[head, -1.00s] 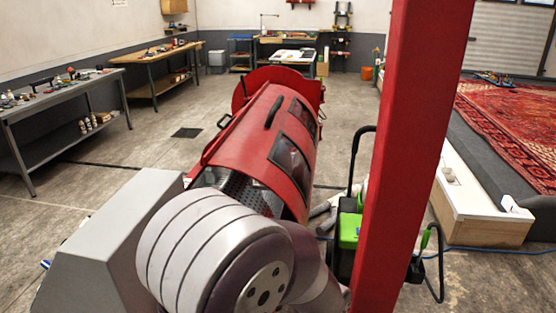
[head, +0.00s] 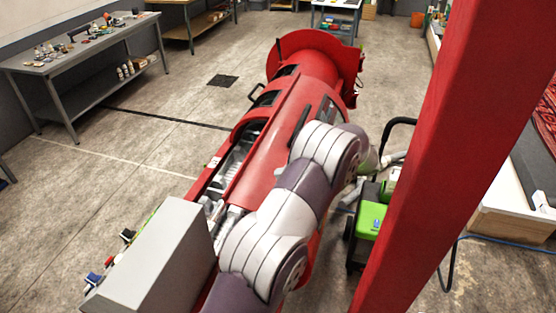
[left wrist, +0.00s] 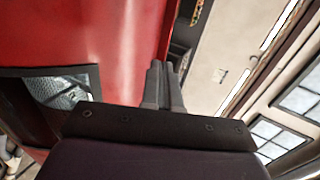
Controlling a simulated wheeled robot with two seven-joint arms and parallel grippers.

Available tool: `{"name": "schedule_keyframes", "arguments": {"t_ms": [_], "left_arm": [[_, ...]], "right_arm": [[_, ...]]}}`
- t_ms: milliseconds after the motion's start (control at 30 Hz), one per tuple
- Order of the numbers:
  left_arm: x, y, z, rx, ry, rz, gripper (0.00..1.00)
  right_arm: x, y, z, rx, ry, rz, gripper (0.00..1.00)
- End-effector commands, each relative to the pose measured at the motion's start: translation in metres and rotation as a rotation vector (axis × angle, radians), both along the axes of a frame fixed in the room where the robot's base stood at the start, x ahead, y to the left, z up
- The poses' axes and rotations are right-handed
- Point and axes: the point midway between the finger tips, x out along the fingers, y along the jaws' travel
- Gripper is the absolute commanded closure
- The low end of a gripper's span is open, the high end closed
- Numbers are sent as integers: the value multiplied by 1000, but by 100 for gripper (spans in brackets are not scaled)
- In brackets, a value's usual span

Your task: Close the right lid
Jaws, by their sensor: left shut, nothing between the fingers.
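The red drum machine (head: 305,66) lies lengthwise in the head view. Its curved red lid (head: 262,160), with a dark handle and a window, covers the upper and right side. A long gap (head: 240,152) along the left side shows the metal drum inside. My left arm reaches over the lid's right side and hides part of it. In the left wrist view my left gripper (left wrist: 163,68) is shut and empty, close beside a red curved surface (left wrist: 90,35) with a window. I cannot tell whether it touches. My right gripper is not in view.
A red post (head: 440,130) stands close on the right. A black and green wheeled machine (head: 370,218) is between it and the drum. A grey box-shaped housing (head: 155,262) is at the near left. A workbench (head: 85,60) stands at the far left, with open floor before it.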

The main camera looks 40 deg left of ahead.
Motion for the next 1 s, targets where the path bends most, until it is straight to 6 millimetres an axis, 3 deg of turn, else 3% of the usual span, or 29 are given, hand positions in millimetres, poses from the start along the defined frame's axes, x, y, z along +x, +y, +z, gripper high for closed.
{"name": "schedule_keyframes", "arguments": {"t_ms": [33,300,500,1000], "left_arm": [[-4,10,1,1,4,4,100],[-20,60,-25,1,1,2,100],[-28,88,-31,0,-1,0,100],[-31,100,-38,1,-4,-2,100]], "right_arm": [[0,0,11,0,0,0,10],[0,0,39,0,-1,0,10],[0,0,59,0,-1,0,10],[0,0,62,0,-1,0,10]]}}
